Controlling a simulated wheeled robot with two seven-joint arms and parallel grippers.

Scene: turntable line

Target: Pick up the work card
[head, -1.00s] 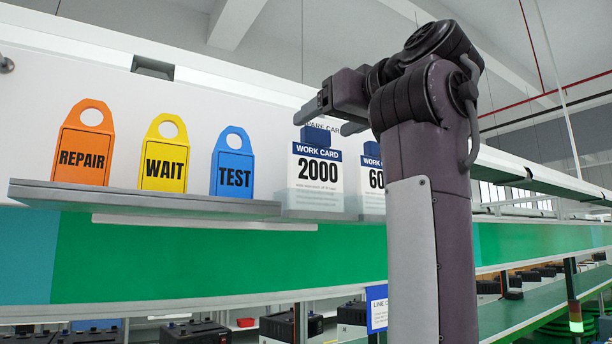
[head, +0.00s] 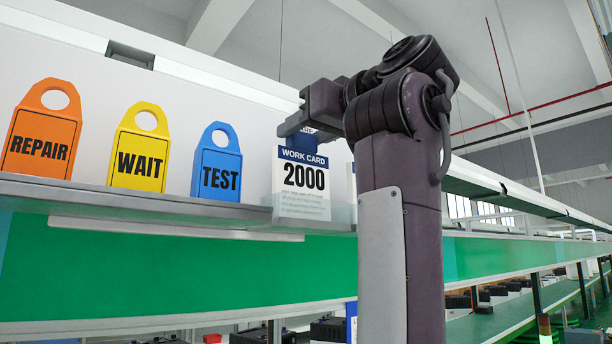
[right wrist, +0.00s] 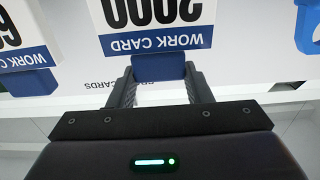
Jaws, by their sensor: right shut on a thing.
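The white work card (head: 304,178) with a blue band and "2000" stands upright at the shelf edge in the head view, its lower end in a clear holder (head: 300,212). It also shows upside down in the right wrist view (right wrist: 158,14). My right gripper (head: 293,128) is at the card's top. In the right wrist view its fingers (right wrist: 159,76) are shut on the card's blue tab (right wrist: 158,66), one on each side. The arm hides part of the neighbouring card. My left gripper is not in view.
Orange REPAIR (head: 42,130), yellow WAIT (head: 140,150) and blue TEST (head: 216,165) tags stand left of the card on the shelf (head: 120,205). A second work card (right wrist: 22,50) is close beside the held one. A white panel (head: 235,105) rises behind.

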